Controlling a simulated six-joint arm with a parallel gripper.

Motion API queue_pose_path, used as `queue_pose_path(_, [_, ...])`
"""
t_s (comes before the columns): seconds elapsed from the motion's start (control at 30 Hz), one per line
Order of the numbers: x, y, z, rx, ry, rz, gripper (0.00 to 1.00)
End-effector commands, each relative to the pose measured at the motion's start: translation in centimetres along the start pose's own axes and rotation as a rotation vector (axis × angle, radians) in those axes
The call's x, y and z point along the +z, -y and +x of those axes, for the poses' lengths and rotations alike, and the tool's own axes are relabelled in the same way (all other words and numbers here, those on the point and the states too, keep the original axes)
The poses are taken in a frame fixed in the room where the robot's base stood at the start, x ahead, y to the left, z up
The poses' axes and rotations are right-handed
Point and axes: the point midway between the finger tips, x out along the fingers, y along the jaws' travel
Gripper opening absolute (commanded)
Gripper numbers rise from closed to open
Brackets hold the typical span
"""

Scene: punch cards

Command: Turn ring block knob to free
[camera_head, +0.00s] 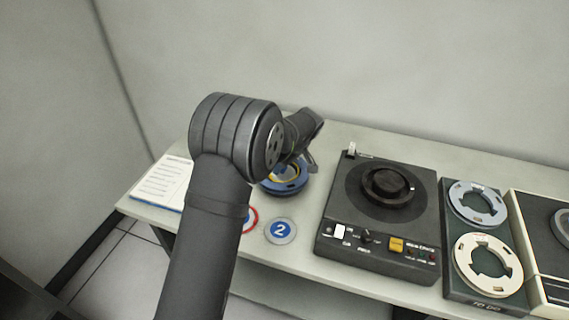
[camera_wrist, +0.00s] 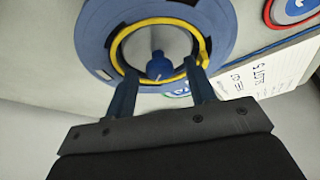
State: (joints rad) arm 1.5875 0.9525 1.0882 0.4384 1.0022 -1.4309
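A blue ring block (camera_head: 283,187) lies on the table, partly hidden behind my gripper in the head view. In the wrist view, the blue ring (camera_wrist: 98,38) surrounds a yellow inner ring (camera_wrist: 162,22) and a pale grey centre. A small blue knob (camera_wrist: 159,68) shows in the centre. My gripper (camera_wrist: 161,72) has its two dark fingers apart, with their tips over the yellow ring's near side. The knob shows between the tips with a gap on each side. In the head view my gripper (camera_head: 308,163) is tilted over the ring. Whether the fingers touch anything cannot be told.
A written sheet (camera_head: 165,183) lies at the table's left end. A red-rimmed disc (camera_head: 251,220) and a blue "2" disc (camera_head: 281,230) lie in front. A black device (camera_head: 336,195) with a round platter stands right of the ring, then a tray (camera_head: 455,224) holding two rings.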

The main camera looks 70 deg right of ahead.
Motion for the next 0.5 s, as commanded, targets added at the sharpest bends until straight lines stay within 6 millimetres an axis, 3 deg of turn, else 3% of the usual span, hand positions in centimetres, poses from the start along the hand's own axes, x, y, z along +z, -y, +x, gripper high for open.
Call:
queue_pose_path(0.27, [0.0,0.0,-0.7,0.001,-0.001,0.000,0.50])
queue_pose_path(0.5, [-0.1,-0.1,-5.2,0.005,-0.002,0.001,0.50])
